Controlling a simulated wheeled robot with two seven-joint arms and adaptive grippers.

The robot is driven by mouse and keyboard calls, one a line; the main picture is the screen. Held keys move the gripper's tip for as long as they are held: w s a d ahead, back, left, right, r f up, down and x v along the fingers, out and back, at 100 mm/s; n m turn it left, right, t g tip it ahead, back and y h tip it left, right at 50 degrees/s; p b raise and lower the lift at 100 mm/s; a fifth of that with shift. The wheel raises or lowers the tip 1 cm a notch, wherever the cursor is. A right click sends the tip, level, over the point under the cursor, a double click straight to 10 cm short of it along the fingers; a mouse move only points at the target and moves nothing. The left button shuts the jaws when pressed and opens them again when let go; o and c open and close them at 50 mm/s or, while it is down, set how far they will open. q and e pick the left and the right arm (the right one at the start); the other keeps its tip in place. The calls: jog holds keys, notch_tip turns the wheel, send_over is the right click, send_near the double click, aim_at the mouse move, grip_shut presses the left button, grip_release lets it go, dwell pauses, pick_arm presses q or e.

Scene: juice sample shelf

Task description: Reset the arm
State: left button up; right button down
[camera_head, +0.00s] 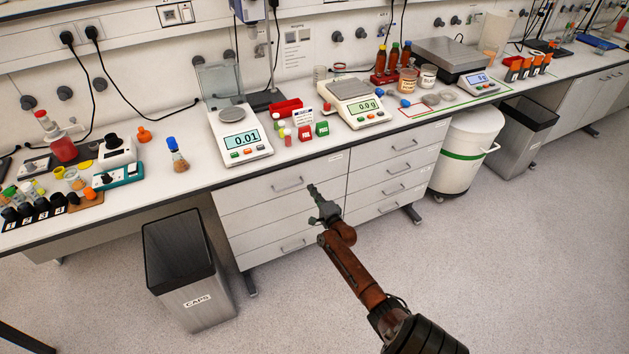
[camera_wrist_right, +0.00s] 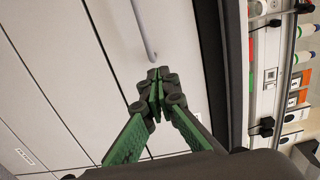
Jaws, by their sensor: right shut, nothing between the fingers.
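My right gripper (camera_head: 317,194) is in front of the white drawers, below the bench's front edge, at the end of my brown arm. In the right wrist view its green-and-dark fingers (camera_wrist_right: 155,92) meet at the tips, with nothing between them. A grey drawer handle shows just beyond the fingertips in that view; whether they touch it cannot be told. My left gripper is not in the head view.
The bench (camera_head: 205,178) carries balances (camera_head: 239,139), bottles and small containers. A bin marked CAPS (camera_head: 190,275) stands on the floor at left, and a white bin with a green band (camera_head: 463,155) at right. The floor (camera_head: 530,260) at right is clear.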

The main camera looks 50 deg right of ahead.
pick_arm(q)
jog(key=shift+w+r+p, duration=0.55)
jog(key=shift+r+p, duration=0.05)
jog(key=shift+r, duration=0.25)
pick_arm(e)
jog(key=d+v, duration=0.1)
jog(key=v, duration=0.6)
jog(key=shift+s+f, duration=0.2)
